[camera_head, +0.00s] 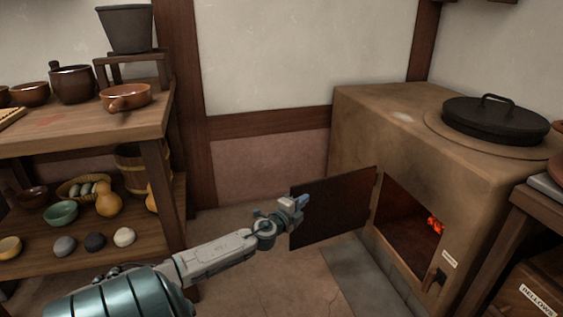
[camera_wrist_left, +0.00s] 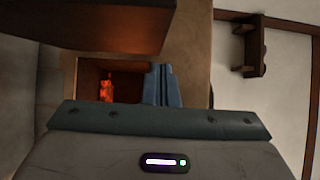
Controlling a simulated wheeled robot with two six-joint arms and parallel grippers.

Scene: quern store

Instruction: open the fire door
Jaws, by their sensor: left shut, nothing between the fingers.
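The fire door (camera_head: 335,207) is a dark flat panel that stands swung out from the front of the clay stove (camera_head: 385,125). Its hinge side is at the left of the firebox opening (camera_head: 408,225), where red embers (camera_head: 434,225) glow. My left gripper (camera_head: 303,201) is shut and empty at the door's outer left edge; whether it touches the door I cannot tell. In the left wrist view the shut fingers (camera_wrist_left: 158,85) show in front of the lit opening (camera_wrist_left: 112,82), with the dark door (camera_wrist_left: 95,22) across the top. My right gripper is not in view.
A black lidded pot (camera_head: 495,120) sits on the stove. A wooden shelf (camera_head: 80,135) with bowls and pots stands at the left. A box labelled BELLOWS (camera_head: 535,290) is at the lower right. The floor (camera_head: 290,275) before the door is clear.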

